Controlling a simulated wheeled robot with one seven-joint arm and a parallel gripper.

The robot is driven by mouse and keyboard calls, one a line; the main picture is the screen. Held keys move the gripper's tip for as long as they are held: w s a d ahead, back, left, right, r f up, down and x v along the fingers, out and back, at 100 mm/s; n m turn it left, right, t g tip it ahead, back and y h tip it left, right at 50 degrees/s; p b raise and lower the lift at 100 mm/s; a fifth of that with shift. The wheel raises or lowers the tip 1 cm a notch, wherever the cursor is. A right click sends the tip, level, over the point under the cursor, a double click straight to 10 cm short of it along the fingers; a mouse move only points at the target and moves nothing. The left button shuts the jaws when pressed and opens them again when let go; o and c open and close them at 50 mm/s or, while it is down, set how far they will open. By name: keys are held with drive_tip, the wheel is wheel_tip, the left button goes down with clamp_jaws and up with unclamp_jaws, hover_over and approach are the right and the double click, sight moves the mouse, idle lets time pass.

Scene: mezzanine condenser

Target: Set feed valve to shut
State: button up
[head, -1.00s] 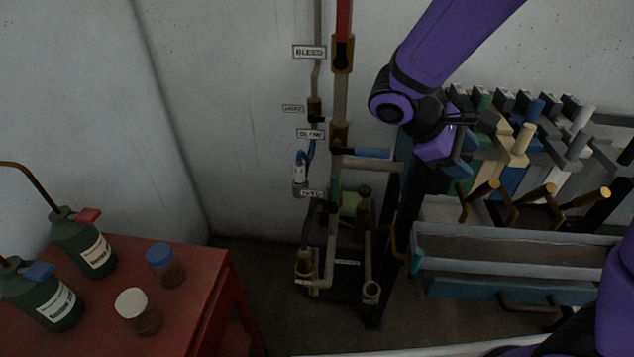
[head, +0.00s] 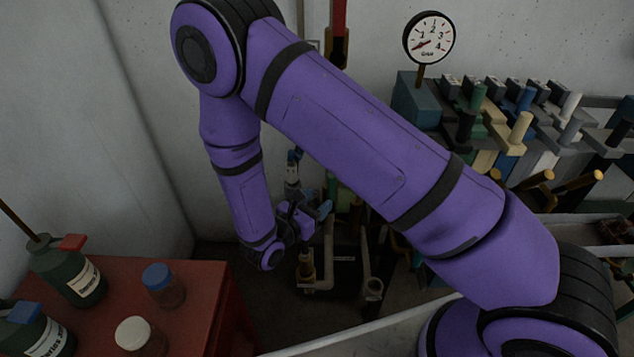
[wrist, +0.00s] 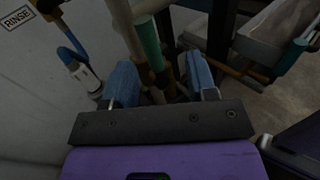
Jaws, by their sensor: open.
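No label reading "feed" can be made out, so I cannot tell for sure which part is the feed valve. In the wrist view, a teal-green sleeve (wrist: 149,42) like a lever grip stands among pale pipes, with brass fittings (wrist: 162,76) below it. My gripper (wrist: 162,78) is open, its two blue fingers on either side of the lower end of this cluster. I cannot tell whether they touch it. In the head view my gripper (head: 322,210) is low in front of the pipework, and my arm hides most of the pipes and labels.
A red table (head: 205,290) with bottles and jars stands left. A gauge (head: 429,38) and a bank of levers (head: 520,125) are right.

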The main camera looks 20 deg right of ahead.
sight(329, 187)
drive_tip(key=shift+n+t+y, duration=0.4)
drive_tip(key=shift+n+t, duration=0.3)
drive_tip(key=x, duration=0.3)
drive_tip(key=f+x, duration=0.1)
drive_tip(key=x, duration=0.2)
drive_tip(key=w+f+x, duration=0.1)
drive_tip(key=x, duration=0.2)
drive_tip(key=shift+w+a, duration=0.15)
drive_tip(key=shift+a, duration=0.05)
clamp_jaws()
